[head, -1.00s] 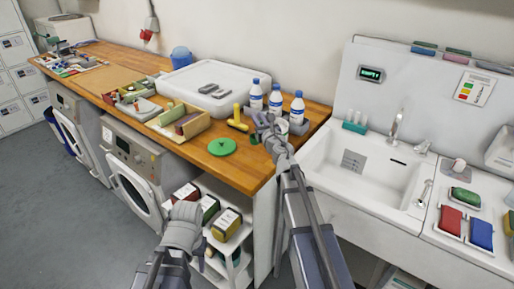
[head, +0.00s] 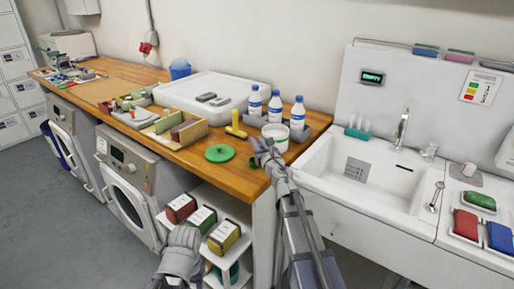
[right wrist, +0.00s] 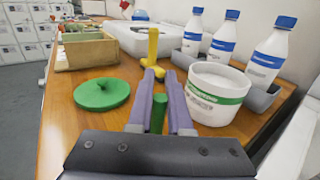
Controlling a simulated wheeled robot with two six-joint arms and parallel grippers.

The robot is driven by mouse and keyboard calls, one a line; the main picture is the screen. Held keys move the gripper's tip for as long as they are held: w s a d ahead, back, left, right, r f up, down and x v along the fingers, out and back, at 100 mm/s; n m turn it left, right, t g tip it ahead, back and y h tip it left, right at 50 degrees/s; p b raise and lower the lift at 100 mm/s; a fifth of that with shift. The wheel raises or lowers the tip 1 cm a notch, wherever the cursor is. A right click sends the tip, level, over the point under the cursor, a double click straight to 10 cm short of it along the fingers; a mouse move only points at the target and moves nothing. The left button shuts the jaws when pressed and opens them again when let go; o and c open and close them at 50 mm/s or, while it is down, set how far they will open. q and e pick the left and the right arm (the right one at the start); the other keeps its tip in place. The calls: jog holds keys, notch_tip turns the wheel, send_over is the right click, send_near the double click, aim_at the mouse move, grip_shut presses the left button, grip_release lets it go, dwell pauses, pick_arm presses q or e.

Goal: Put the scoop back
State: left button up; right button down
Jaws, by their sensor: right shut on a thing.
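My right gripper (head: 263,150) is low over the front edge of the wooden counter. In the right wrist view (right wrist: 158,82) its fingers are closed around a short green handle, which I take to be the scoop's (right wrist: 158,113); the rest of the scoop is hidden. An open white tub with a green band (head: 275,137) stands just beyond the gripper; in the wrist view the tub (right wrist: 216,93) is right of the fingers, and its contents are not clear. A round green lid (head: 220,153) lies flat to the left.
Behind the tub, white bottles with blue labels (head: 276,106) stand in a grey tray. A yellow object (head: 236,130) stands beyond the lid. A wooden box (head: 174,130) is farther left. The sink (head: 372,175) is to the right. Bare counter surrounds the lid.

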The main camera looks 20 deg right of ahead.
jog(key=shift+r, duration=0.1)
jog(key=c, duration=0.8)
grip_release()
jog(key=shift+c, duration=0.2)
jog(key=shift+r, duration=0.1)
jog(key=s, duration=1.2)
jog(key=shift+d, duration=0.45)
